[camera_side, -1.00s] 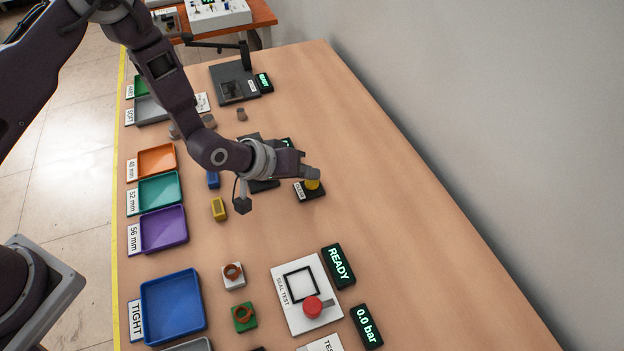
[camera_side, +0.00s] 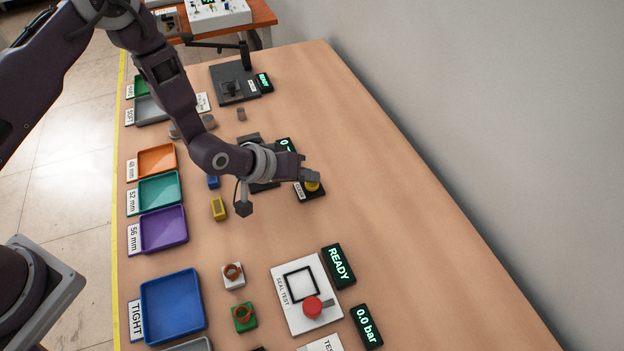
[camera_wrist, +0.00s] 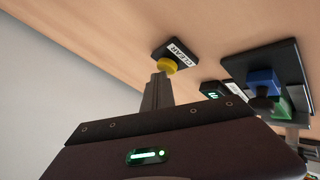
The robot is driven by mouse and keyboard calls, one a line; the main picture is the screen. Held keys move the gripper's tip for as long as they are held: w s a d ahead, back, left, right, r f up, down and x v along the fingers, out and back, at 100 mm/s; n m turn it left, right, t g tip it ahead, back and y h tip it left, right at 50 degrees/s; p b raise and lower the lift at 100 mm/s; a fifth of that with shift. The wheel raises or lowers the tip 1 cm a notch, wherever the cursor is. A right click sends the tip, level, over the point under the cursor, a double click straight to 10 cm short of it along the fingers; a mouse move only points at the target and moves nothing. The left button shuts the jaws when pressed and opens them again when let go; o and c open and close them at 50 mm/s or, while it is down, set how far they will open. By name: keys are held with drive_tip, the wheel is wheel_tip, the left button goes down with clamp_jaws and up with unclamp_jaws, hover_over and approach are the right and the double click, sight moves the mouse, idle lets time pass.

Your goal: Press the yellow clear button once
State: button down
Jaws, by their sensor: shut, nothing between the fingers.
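The yellow clear button (camera_side: 312,186) sits on a small dark base with a white CLEAR label (camera_side: 301,192), in the middle of the table. In the wrist view the yellow button (camera_wrist: 167,66) shows just past the fingertips, with the CLEAR label (camera_wrist: 178,52) behind it. My gripper (camera_side: 310,175) is shut and empty, its fingertips right over the button and partly hiding it in the side view. In the wrist view my shut fingers (camera_wrist: 158,84) end at the button's edge. I cannot tell whether they touch it or whether the button is pressed down.
A dark device with a blue block (camera_wrist: 263,82) and a lit display (camera_side: 285,145) stands beside the clear button. A yellow block (camera_side: 218,209) and coloured trays (camera_side: 164,229) lie to the left. A red button (camera_side: 312,306) is nearer the front. The table's right side is clear.

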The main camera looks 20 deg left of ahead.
sight(308, 185)
drive_tip(key=shift+r, duration=0.9)
drive_tip(key=shift+r, duration=2.5)
